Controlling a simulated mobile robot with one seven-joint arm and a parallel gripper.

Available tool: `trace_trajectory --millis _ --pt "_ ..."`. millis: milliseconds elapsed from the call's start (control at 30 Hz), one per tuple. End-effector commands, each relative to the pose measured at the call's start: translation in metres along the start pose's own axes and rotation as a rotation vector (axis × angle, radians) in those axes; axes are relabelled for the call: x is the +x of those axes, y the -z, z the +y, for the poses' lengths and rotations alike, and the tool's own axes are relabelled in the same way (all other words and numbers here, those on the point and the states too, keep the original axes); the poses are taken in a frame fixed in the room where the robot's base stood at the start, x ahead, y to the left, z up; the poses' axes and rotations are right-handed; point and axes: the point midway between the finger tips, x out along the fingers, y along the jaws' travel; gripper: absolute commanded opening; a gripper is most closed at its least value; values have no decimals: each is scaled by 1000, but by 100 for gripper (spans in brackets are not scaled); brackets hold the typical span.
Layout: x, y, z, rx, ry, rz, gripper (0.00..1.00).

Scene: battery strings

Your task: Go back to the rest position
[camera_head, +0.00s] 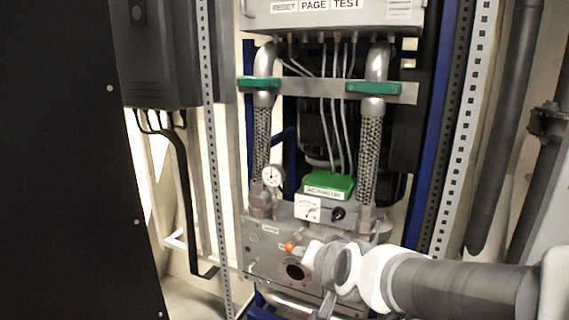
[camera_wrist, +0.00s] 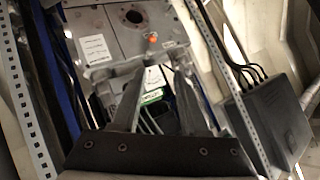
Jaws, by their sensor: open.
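My gripper (camera_wrist: 158,72) is open in the wrist view, its two long grey fingers apart with no object visible between them. The fingers point toward a grey metal panel (camera_wrist: 135,38) with a round dark hole and an orange knob (camera_wrist: 152,38). In the head view my arm reaches in from the lower right. Its wrist end is close in front of the same panel (camera_head: 262,255), just right of the orange knob (camera_head: 290,247). The fingers are mostly hidden there, and I cannot tell whether they touch anything.
A green-topped box (camera_head: 328,186), a pressure gauge (camera_head: 273,176) and braided hoses (camera_head: 370,150) stand above the panel. Perforated uprights (camera_head: 212,130) flank it. A dark cabinet (camera_head: 65,160) fills the left, a dark box (camera_head: 155,55) hangs behind, and pipes (camera_head: 503,120) run at right.

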Motion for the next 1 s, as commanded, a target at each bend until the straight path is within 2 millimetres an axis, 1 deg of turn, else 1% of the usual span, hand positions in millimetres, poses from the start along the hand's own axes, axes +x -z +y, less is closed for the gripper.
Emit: trace_trajectory --millis 33,167,300,467,500,533,567,600,767,1000 --pt "-16 -1 5 -42 -6 -33 44" --pt "-54 -16 24 -166 -50 -142 44" --pt "-96 -34 53 -284 -132 -252 44" --pt "-145 -54 90 -387 -255 -368 44" --pt "-158 -59 100 -407 -289 -396 44" --pt "-168 -61 105 -419 -313 -415 44" --pt "-175 -47 93 -417 -304 -417 44" --pt "-180 -40 87 -417 -301 -417 44" --pt "-201 -13 68 -415 -299 -417 44" --pt "-236 31 38 -413 -297 -417 44"
